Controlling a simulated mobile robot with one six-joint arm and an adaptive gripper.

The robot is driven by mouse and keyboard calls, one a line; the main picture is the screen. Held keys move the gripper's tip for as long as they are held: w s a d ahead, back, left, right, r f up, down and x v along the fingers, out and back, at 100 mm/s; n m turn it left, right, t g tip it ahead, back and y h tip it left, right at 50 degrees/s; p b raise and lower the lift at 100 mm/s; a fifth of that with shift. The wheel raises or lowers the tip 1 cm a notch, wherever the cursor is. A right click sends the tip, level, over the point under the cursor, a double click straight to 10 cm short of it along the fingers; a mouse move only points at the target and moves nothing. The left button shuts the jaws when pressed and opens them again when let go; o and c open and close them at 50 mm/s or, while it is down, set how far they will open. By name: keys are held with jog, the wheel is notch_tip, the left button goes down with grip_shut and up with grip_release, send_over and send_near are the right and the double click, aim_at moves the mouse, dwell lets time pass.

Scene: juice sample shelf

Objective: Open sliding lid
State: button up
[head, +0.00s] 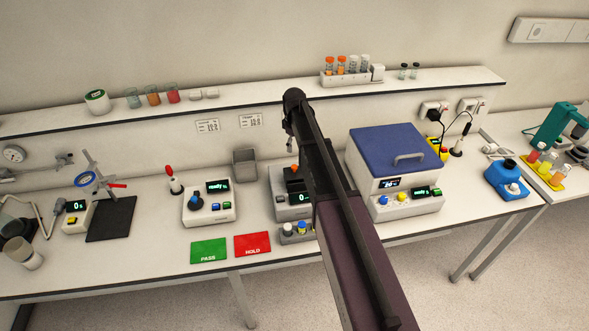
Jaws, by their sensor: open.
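A blue flat lid (388,152) covers the top of a white box-shaped bath (374,187) right of the middle of the bench. The lid lies closed and carries a grey bar handle (409,158) near its front right. The bath has a lit display and a blue and a yellow knob at its front. My dark arm reaches up from the lower right, just left of the bath. Nothing is seen touching the lid.
A grey instrument (291,206) stands left of my arm, partly hidden by it. Green PASS (208,251) and red HOLD (252,244) mats lie at the front edge. A shelf (230,103) runs behind, with a tube rack (345,79). A blue container (507,181) stands right.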

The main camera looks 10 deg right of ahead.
aim_at(294, 166)
jog(key=shift+f+b, duration=4.85)
jog(key=shift+f, duration=0.3)
